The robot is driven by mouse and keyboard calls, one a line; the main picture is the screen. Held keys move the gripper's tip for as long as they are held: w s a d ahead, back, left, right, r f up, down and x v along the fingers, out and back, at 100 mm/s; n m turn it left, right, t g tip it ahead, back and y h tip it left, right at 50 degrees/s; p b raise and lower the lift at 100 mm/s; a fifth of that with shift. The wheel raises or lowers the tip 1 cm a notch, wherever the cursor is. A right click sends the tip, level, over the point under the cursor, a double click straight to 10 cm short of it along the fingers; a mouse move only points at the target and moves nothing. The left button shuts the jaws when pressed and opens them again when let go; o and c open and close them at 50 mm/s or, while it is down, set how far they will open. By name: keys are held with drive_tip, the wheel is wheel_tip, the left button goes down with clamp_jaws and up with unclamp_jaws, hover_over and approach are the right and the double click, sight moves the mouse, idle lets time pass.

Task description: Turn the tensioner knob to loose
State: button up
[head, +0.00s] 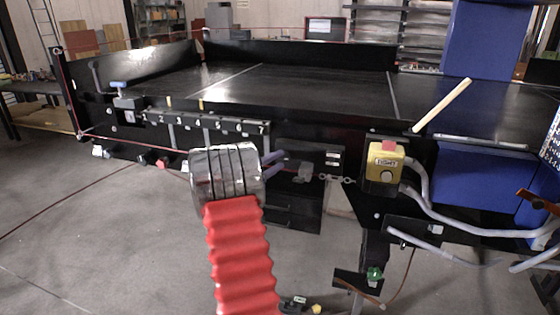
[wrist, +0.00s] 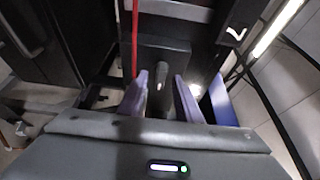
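The tensioner knob seems to be the small grey piece (head: 304,173) on a black panel (head: 328,158) at the front of the conveyor, just right of my gripper (head: 276,160) in the head view. In the wrist view a dark knob-like part (wrist: 159,68) with a pale mark stands ahead, between the two purple fingers of my gripper (wrist: 160,92). The fingers are apart, with a gap visible on both sides of the part. I cannot tell its turned position, and no loose marking is readable.
The black conveyor bed (head: 310,90) spans the back. A yellow box with a red button (head: 386,162) and grey hoses (head: 455,222) are to the right. A chain (head: 338,180) hangs beside the panel. A numbered rail (head: 205,123) is left. Floor at the lower left is clear.

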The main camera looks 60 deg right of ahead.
drive_tip(key=shift+x, duration=0.95)
drive_tip(key=shift+c, duration=0.7)
clamp_jaws()
